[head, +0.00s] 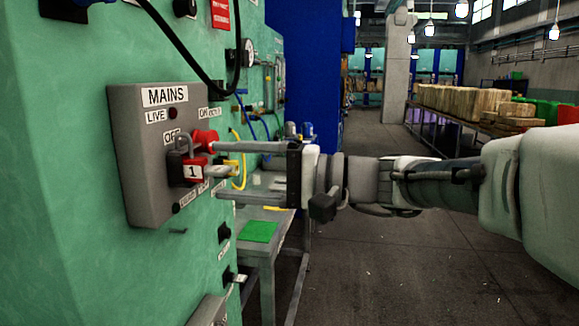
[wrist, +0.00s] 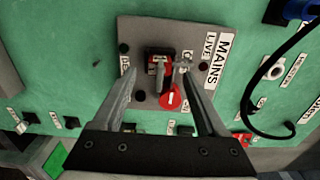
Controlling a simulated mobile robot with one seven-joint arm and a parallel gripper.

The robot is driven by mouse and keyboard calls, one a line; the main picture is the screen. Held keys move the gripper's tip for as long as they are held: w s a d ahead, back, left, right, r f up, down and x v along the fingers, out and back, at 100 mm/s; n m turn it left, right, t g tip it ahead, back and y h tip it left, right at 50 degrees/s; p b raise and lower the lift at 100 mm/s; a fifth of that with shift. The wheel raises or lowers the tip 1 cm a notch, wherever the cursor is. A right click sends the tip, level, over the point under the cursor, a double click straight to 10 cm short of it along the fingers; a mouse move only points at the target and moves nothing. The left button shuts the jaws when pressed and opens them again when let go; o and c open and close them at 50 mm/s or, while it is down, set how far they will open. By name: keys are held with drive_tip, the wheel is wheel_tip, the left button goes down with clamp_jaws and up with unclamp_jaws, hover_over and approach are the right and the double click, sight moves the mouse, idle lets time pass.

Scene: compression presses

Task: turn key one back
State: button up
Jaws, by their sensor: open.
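A red padlock marked 1 (head: 193,171) hangs on the grey MAINS box (head: 143,207), below and left of a red knob (head: 205,138). In the wrist view the padlock (wrist: 152,68) lies between my finger lines, with a grey bar-like piece (wrist: 161,78) in front of it that looks like its key. The red knob (wrist: 171,98) is just below it there. My gripper (head: 213,160) is open, its fingers reaching toward the box on either side of the padlock. I cannot tell whether a fingertip touches anything.
The green machine wall (head: 60,150) stands close on the left. A black cable (wrist: 250,95) loops beside the box. A metal table with a green pad (head: 259,231) is below my gripper. The floor (head: 370,270) on the right is clear.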

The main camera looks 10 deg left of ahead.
drive_tip(key=shift+d, duration=0.1)
drive_tip(key=s+d+p, duration=0.1)
drive_tip(key=d+p, duration=0.1)
drive_tip(key=d, duration=1.5)
drive_tip(key=s+a+f+h, duration=0.1)
drive_tip(key=s+f+h, duration=0.7)
drive_tip(key=s+f, duration=0.3)
drive_tip(key=s+d+f+t+h, duration=0.2)
drive_tip(key=d+f+t+h, duration=0.3)
drive_tip(key=d+f+h, duration=0.5)
wheel_tip(320, 180, up, 18)
drive_tip(key=d+p, duration=0.1)
drive_tip(key=p, duration=1.6)
drive_tip(key=shift+d+r+n+g, duration=0.2)
drive_tip(key=shift+n+g, duration=0.1)
drive_tip(key=shift+n, duration=0.1)
drive_tip(key=shift+a+f, duration=0.1)
drive_tip(key=shift+a, duration=0.05)
